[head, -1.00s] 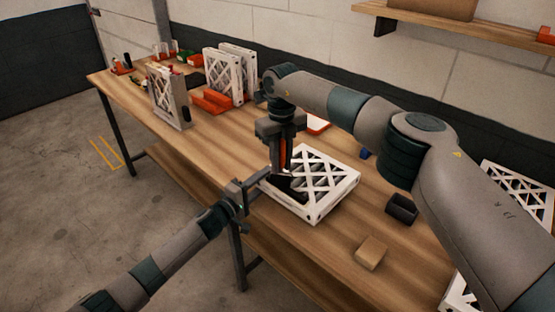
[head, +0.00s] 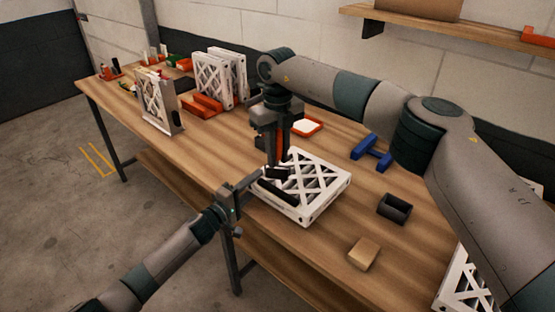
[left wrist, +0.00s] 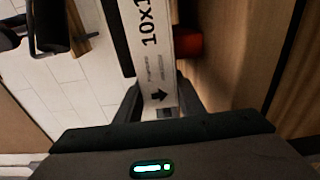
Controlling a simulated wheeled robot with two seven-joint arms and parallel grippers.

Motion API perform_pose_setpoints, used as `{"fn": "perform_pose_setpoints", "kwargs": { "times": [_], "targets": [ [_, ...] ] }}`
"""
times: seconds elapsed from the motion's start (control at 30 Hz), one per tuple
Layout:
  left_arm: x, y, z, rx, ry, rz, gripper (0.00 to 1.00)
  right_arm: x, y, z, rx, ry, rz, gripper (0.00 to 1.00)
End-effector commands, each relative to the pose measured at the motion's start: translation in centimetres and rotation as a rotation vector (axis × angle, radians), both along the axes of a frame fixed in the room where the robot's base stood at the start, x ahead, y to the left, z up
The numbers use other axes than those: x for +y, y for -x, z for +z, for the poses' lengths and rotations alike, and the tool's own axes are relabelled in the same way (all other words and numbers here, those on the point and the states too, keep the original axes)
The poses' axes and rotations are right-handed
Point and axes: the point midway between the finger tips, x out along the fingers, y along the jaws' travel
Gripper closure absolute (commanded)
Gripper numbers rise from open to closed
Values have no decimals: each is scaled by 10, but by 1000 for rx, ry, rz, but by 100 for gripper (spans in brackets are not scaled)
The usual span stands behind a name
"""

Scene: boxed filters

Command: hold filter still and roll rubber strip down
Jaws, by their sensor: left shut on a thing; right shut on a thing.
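The white lattice-faced filter (head: 322,178) lies flat near the table's front edge. My left gripper (head: 257,178) is shut on its left side. In the left wrist view, the filter's printed white side (left wrist: 155,50) runs between the fingers, showing "10x1" and an arrow. My right gripper (head: 278,165) points down above the filter's left part, shut on a black piece that appears to be part of the rubber strip. A dark length of rubber strip (head: 284,195) lies along the filter's front-left edge. The fingertips hide where the held piece meets it.
A black open holder (head: 394,208), a tan block (head: 363,254) and a blue stand (head: 371,152) are on the right. An orange-rimmed tray (head: 307,127) sits behind the filter. More filters (head: 158,100) stand upright at the left; another (head: 468,285) is at the lower right.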

Motion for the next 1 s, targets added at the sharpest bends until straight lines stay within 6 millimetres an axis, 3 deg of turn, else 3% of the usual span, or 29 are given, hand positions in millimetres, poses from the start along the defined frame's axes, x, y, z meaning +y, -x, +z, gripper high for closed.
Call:
{"fn": "perform_pose_setpoints", "kwargs": {
  "times": [0.5,0.87,0.9,1.0],
  "targets": [
    [-1,1,-2,2,-1,-1,89,0,0,31,-1,0,0,100],
    [-1,1,-2,2,0,-1,89,0,0,34,-1,-1,0,100],
    [-1,1,-2,2,0,-1,63,0,0,34,-1,-1,0,100],
    [-1,1,-2,2,-1,-1,43,0,0,34,-1,-1,0,100]
  ]
}}
